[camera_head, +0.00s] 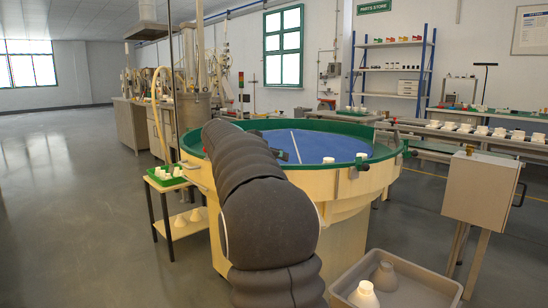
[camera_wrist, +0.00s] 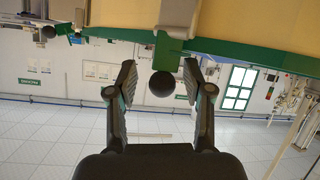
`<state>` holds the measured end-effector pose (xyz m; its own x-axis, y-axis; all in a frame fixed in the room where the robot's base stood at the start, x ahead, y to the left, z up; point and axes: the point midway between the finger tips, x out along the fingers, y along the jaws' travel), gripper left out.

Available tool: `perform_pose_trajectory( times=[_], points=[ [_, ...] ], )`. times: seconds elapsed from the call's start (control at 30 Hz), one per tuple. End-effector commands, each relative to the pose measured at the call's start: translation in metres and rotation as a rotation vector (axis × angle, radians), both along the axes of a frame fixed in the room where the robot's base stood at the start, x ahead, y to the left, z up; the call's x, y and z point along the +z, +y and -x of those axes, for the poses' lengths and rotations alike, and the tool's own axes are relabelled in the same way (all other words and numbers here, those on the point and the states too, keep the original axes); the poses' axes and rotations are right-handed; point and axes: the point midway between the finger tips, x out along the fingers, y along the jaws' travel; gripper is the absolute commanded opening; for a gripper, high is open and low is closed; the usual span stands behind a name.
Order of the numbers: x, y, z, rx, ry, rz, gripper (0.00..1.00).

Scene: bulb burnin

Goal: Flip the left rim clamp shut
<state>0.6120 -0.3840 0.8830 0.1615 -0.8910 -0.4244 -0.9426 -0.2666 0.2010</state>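A rim clamp with a green bracket and a black ball knob (camera_wrist: 162,85) shows in the upside-down wrist view, at the green rim (camera_wrist: 225,47). My gripper (camera_wrist: 160,72) is open, with one dark finger on each side of the knob and a visible gap on both sides. The round cream table has a blue top (camera_head: 320,145) and a green rim. A second clamp (camera_head: 361,161) is on its near right side, and another (camera_head: 408,150) is farther right.
A grey bin (camera_head: 420,285) with white and grey pieces stands at the front right. A cream cabinet (camera_head: 482,188) is at the right. A small stand with a green tray (camera_head: 166,178) stands left of the table. The floor at the left is clear.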

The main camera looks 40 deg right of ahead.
Motion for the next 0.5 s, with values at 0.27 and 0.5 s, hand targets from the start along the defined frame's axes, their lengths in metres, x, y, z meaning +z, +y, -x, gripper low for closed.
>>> perform_pose_trajectory(
  times=[0.27, 0.5],
  points=[
    [0.002, 0.005, -0.001, 0.005, -0.003, 0.001, 0.51],
    [0.018, 0.035, 0.004, 0.007, -0.005, 0.002, 0.51]
  ],
)
